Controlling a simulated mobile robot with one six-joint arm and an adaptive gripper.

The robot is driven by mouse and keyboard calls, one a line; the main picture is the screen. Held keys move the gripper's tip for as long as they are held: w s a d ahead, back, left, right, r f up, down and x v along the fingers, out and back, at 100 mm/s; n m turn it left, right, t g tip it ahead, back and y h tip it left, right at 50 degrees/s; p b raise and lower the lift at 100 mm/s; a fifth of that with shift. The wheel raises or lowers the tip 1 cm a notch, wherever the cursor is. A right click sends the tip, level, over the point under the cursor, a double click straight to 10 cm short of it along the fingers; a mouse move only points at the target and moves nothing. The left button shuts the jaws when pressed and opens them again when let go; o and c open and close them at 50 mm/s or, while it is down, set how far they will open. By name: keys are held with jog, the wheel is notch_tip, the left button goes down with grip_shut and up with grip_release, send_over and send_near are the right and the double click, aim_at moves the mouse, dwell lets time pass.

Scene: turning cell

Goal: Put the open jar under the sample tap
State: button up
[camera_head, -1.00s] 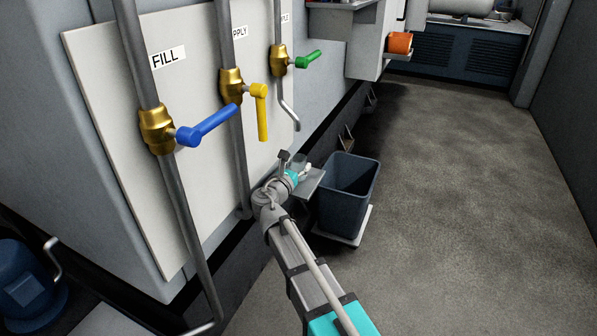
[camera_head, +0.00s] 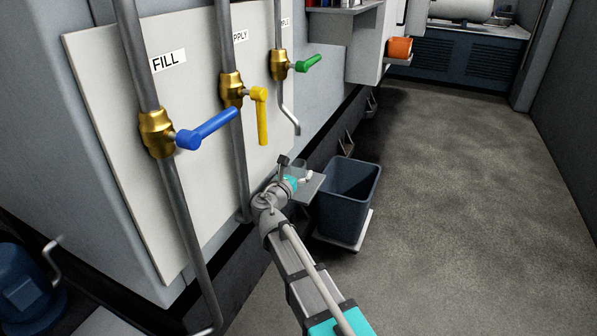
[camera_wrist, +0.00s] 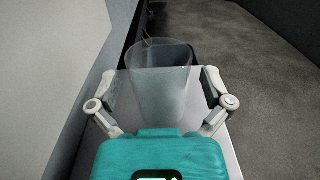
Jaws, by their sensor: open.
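The clear open jar (camera_wrist: 160,85) stands upright on a small grey shelf (camera_head: 312,186), which also shows in the wrist view (camera_wrist: 210,140). My gripper (camera_wrist: 160,82) is open, with one finger on each side of the jar; gaps show between the fingers and the glass. In the head view my gripper (camera_head: 293,174) is at the shelf, and the jar is only faintly visible there. The tap with the green handle (camera_head: 308,63) has a curved spout (camera_head: 290,120) above and slightly left of the shelf. Its label is mostly hidden.
A blue-handled FILL valve (camera_head: 207,129) and a yellow-handled valve (camera_head: 260,115) are on the pale panel (camera_head: 110,110) at left. A dark blue bin (camera_head: 348,205) stands right of the shelf. An orange cup (camera_head: 400,47) sits farther back. The floor at right is clear.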

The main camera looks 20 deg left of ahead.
jog(key=shift+r, duration=0.2)
jog(key=s+a, duration=0.1)
jog(key=s, duration=1.1)
jog(key=shift+f, duration=0.1)
dwell(0.7)
jog(key=w+d+f+m+g+h, duration=0.25)
jog(key=d+f+m, duration=0.2)
jog(key=d, duration=0.45)
jog(key=w+d+f+m+g+h, duration=0.1)
jog(key=d+f+m+g, duration=0.25)
jog(key=d+m, duration=0.35)
jog(key=w+d+f+m+g+h, duration=0.1)
jog(key=w+d+f+m+g, duration=0.3)
jog(key=d, duration=0.6)
jog(key=s+d+f+m+g+y, duration=0.3)
jog(key=s+d+m, duration=0.3)
jog(key=d+m, duration=0.3)
jog(key=s+d+f+m+g+y, duration=0.3)
jog(key=s+d+m+g, duration=0.2)
jog(key=d+m, duration=0.5)
jog(key=shift+s+f, duration=0.3)
jog(key=shift+s, duration=0.2)
